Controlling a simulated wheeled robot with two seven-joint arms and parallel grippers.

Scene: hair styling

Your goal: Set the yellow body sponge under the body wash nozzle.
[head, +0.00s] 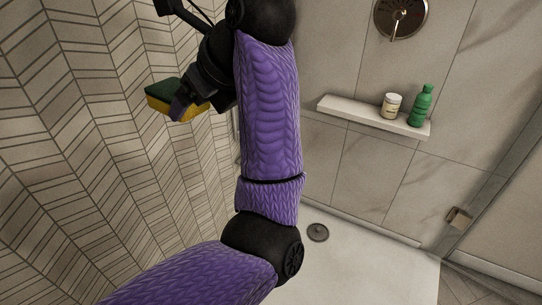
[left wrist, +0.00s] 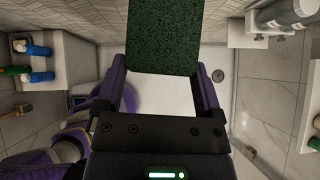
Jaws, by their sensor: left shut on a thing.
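The yellow body sponge (head: 158,103) has a dark green scouring side. It is up near the tiled wall at the left of the head view, held in my left gripper (head: 182,108). In the left wrist view the sponge's green face (left wrist: 163,36) sticks out between the purple fingers of my left gripper (left wrist: 161,70), which is shut on it. A dispenser-like grey and white cylinder (left wrist: 287,14) shows at the top right of the left wrist view, apart from the sponge. I cannot make out a body wash nozzle on it. My right gripper is in neither view.
A wall shelf (head: 350,112) holds a white jar (head: 391,105) and a green bottle (head: 421,105). A round shower valve (head: 402,17) is above it. The shower floor (head: 370,268) is clear around the drain (head: 318,232).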

